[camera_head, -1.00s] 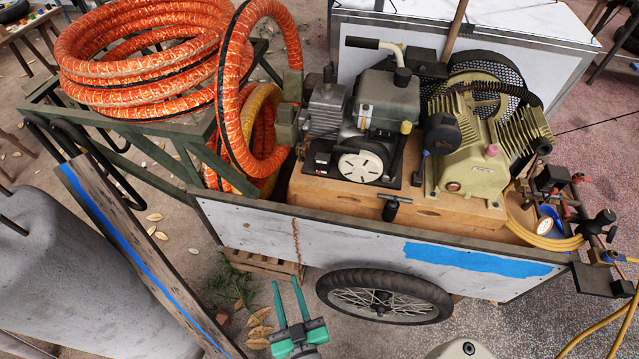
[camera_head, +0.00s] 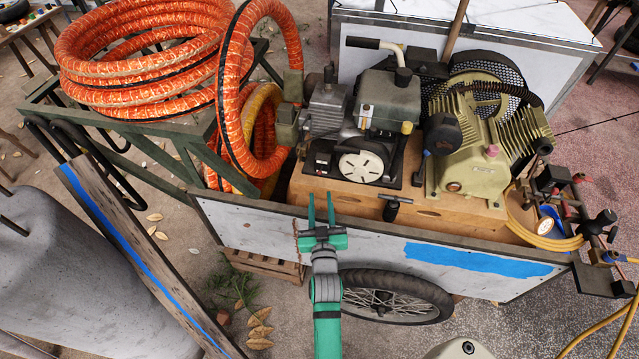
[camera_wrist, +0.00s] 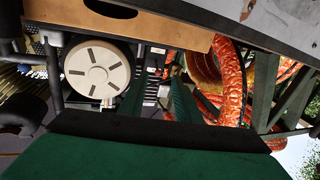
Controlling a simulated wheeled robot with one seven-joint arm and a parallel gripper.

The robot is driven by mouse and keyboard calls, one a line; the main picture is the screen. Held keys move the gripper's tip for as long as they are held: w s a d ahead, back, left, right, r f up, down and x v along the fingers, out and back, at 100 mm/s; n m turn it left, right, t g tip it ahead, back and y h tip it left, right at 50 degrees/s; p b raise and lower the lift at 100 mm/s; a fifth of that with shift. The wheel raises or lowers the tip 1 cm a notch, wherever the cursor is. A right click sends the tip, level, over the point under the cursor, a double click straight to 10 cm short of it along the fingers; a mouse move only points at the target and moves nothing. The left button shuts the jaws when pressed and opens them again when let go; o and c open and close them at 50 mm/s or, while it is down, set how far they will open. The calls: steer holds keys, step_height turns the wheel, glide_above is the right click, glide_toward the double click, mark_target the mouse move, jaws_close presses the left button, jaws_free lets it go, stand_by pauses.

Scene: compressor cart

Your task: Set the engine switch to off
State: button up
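The engine (camera_head: 385,115) is the dark grey machine with a round cream starter cover (camera_head: 360,167), on the wooden box in the cart. A small black panel (camera_head: 322,160) with light and red marks sits left of the cover; I cannot make out the switch or its position. My gripper (camera_head: 321,196) is open and empty at the cart's near side board, just short of the engine's lower left. In the wrist view the fingers (camera_wrist: 155,95) are apart, with the starter cover (camera_wrist: 97,70) to their left; the view between them is dark and cluttered.
The side board (camera_head: 250,230) stands between my arm and the engine. A black T-handle (camera_head: 391,207) is right of my gripper. Orange hoses (camera_head: 235,100) hang to the left. The beige compressor (camera_head: 480,150) is on the right.

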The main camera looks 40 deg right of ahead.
steer(key=x, duration=0.6)
steer(key=shift+w+d, duration=0.3)
jaws_close()
